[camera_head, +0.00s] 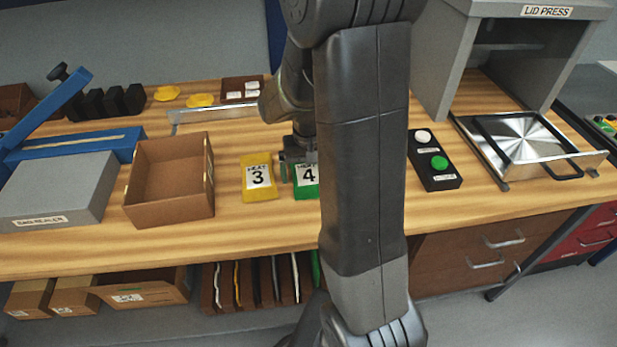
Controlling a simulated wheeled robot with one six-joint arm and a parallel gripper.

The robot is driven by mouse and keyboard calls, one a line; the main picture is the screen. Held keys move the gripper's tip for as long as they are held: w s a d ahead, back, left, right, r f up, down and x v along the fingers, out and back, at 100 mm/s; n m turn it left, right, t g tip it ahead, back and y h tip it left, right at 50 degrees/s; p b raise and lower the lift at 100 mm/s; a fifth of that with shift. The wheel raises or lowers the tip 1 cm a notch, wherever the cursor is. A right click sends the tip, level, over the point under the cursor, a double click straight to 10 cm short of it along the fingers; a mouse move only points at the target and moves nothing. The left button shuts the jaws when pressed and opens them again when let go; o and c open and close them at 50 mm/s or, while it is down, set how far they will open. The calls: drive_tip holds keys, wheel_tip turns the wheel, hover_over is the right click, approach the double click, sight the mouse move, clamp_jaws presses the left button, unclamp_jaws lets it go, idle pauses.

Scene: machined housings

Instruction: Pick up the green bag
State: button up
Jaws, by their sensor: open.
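The green bag (308,190) lies on the wooden bench near its front edge, with a white label reading 4. Part of it is hidden behind my arm and gripper. My gripper (294,176) is open and hangs over the green bag's upper left part, with one finger showing at the bag's left edge. I cannot tell whether the fingers touch the bag or how deep they reach around it. A yellow bag (258,177) labelled 3 lies just left of my gripper, a small gap from the green bag.
An open brown box (171,203) stands left of the yellow bag, beside a grey bag sealer (57,192) with a blue lever. A black button box (434,162) and the lid press (510,60) are to the right. A metal rail (215,113) lies behind the bags.

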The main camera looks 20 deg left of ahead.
drive_tip(key=shift+c, duration=0.3)
drive_tip(key=c, duration=1)
drive_tip(key=shift+r, duration=0.1)
drive_tip(key=shift+c, duration=0.2)
